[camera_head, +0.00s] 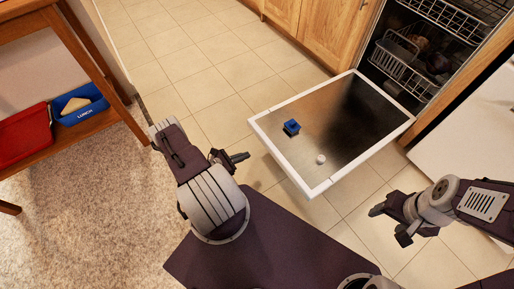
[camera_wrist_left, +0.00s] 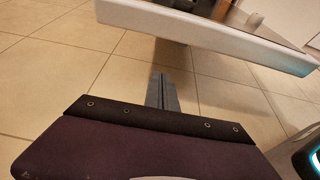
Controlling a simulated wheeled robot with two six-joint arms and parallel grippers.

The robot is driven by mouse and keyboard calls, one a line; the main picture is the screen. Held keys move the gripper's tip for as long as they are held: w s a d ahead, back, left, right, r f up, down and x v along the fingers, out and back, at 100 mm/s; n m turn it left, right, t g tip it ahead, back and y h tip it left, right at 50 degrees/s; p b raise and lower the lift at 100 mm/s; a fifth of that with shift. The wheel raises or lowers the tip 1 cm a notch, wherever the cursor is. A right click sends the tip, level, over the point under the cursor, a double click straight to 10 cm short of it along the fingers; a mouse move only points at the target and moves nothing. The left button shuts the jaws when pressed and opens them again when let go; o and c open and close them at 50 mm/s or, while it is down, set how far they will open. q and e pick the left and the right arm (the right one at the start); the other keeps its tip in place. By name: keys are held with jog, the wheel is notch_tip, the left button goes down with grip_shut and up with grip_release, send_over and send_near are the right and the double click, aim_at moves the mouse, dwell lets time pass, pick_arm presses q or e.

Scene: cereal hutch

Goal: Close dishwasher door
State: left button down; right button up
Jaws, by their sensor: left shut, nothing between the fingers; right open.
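The dishwasher door (camera_head: 340,135) is open and folded down, lying roughly level in front of the dishwasher (camera_head: 415,60). Its inner side faces up, with a white rim. In the left wrist view the door's white edge (camera_wrist_left: 205,32) crosses the top. My left gripper (camera_head: 246,156) is shut and empty, just left of the door's near left corner and apart from it; its fingers also show in the left wrist view (camera_wrist_left: 161,92), below the door's edge. My right gripper (camera_head: 388,222) is open and empty, to the right of and nearer than the door.
A small blue item (camera_head: 291,127) and a small white round item (camera_head: 320,159) are on the door. Racks (camera_head: 405,68) with dishes are inside the dishwasher. Wooden cabinets (camera_head: 320,30) stand beside it. Tiled floor is clear left of the door.

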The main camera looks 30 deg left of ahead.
pick_arm(q)
jog(key=f+b+x, duration=0.1)
jog(key=b+x, duration=0.3)
jog(key=x, duration=0.4)
jog(key=shift+r, duration=2.55)
